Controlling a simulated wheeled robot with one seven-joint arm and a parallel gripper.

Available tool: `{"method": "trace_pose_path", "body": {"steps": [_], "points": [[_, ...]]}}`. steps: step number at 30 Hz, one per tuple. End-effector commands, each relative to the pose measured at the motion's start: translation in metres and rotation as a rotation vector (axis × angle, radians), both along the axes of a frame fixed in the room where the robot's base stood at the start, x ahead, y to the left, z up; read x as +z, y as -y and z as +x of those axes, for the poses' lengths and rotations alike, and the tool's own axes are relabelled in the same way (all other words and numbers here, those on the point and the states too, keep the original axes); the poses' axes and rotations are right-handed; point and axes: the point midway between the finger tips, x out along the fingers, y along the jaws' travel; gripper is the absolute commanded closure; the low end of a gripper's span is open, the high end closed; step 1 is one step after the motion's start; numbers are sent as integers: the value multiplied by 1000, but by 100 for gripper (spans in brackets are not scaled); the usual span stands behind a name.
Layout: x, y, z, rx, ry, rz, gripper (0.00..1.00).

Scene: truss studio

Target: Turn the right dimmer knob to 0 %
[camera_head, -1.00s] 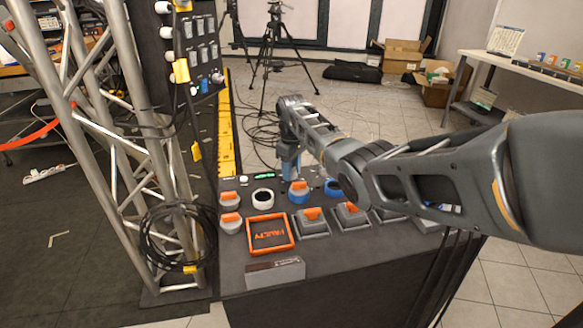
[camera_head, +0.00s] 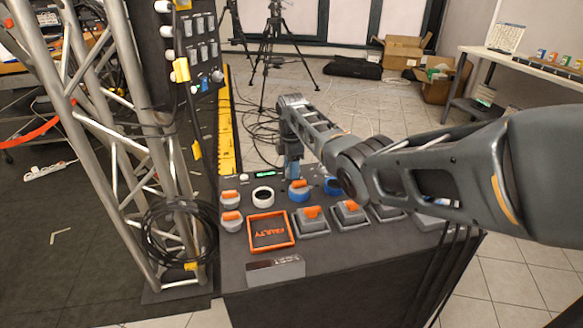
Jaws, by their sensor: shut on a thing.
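My gripper (camera_head: 292,176) points straight down at the back of the dark console, just right of a small lit green display (camera_head: 265,174). It is shut on what I take to be the right dimmer knob, which the fingers and the blue-and-orange connector in front hide. The knob's angle cannot be seen. A small white knob (camera_head: 244,177) stands left of the display. The display's reading is too small to make out.
In front are a blue connector with an orange top (camera_head: 298,190), a white ring (camera_head: 263,195), a blue ring (camera_head: 331,186), grey orange-topped connectors (camera_head: 230,220), and an orange-framed "FAULTY" tray (camera_head: 270,245). A metal truss (camera_head: 120,150) stands left. My arm crosses the right side.

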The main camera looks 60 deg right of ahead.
Motion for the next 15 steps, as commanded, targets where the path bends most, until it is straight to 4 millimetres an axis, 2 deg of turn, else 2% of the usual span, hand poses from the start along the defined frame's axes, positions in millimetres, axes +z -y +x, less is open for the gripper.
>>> {"method": "trace_pose_path", "body": {"steps": [15], "points": [[0, 0, 1, 490, 1, -1, 89]]}}
